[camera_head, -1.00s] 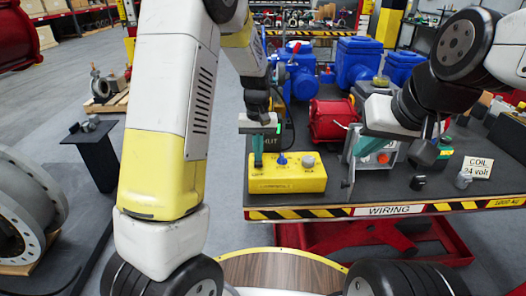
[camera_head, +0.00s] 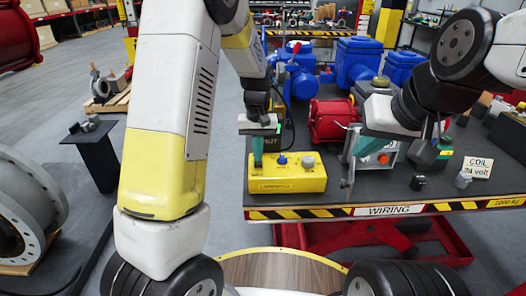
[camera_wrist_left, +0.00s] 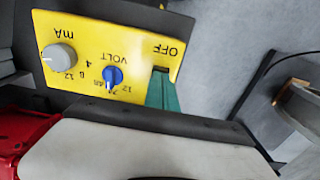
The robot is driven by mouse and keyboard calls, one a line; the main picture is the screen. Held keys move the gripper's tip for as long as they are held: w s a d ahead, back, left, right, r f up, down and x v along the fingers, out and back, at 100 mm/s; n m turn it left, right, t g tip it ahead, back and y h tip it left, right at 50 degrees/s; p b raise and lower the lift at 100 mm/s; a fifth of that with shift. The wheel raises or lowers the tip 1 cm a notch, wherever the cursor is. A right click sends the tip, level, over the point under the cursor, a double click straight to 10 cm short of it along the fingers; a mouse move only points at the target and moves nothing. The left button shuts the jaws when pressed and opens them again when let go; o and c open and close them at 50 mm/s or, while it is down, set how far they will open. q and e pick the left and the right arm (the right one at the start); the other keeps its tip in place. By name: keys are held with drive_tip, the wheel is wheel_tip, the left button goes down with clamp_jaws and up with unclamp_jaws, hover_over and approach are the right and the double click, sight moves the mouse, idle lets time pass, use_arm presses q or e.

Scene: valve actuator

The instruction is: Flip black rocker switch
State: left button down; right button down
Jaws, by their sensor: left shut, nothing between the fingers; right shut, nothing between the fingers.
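A yellow control box (camera_head: 290,180) stands on the table's front left part. It also shows in the left wrist view (camera_wrist_left: 90,27), with a grey mA knob (camera_wrist_left: 60,55), a blue VOLT knob (camera_wrist_left: 113,76) and the word OFF. My left gripper (camera_head: 257,162) is shut and empty, with its green fingers pointing down at the left end of the box top. In the left wrist view its fingers (camera_wrist_left: 162,78) are beside the OFF lettering. The black rocker switch cannot be made out; the fingers cover that spot. My right gripper (camera_head: 376,154) is shut and empty over the table, right of the box.
A red reel (camera_head: 331,121) and blue machine parts (camera_head: 358,62) stand behind the box. A grey-framed device (camera_head: 388,153) is by my right gripper. A COIL 24 volt sign (camera_head: 477,167) and small knobs are at the right. A striped edge (camera_head: 300,213) bounds the table front.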

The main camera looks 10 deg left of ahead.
use_arm(q)
drive_tip(key=shift+f, duration=0.75)
drive_tip(key=shift+r, duration=0.1)
idle(0.3)
drive_tip(key=shift+r, duration=3.4)
drive_tip(key=s+a+r+m+t+h, duration=0.1)
drive_tip(key=s+a+r+t+h, duration=0.2)
drive_tip(key=s+r, duration=0.8)
drive_tip(key=s+a+r+m+t, duration=0.1)
drive_tip(key=s+a+r+t, duration=0.1)
drive_tip(key=s, duration=1)
drive_tip(key=shift+s+a+r+t+y, duration=0.2)
drive_tip(key=shift+r+t+y, duration=0.2)
drive_tip(key=shift+r+t, duration=0.15)
